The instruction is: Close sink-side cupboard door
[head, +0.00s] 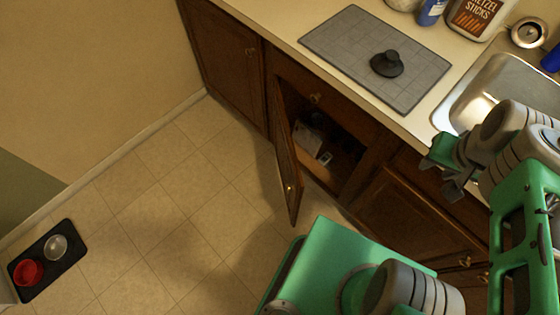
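The cupboard door (286,165) is brown wood and stands ajar, swung out from the cabinet front, with a small knob (290,188) near its free edge. The cupboard opening (340,160) behind it is dark, with a few small items (312,137) inside. My gripper (445,172) is at the right, over the counter edge by the sink, to the right of the door and apart from it. It points down and left. Its fingers are small and partly hidden, and I cannot tell whether they are apart.
The counter holds a grey mat (350,35) with a dark object (387,64) on it, a sink (490,75) and a pretzel container (477,15). Shut cabinet doors flank the opening. A black tray (68,262) with two bowls lies on the floor at left. Tiled floor left of the door is clear.

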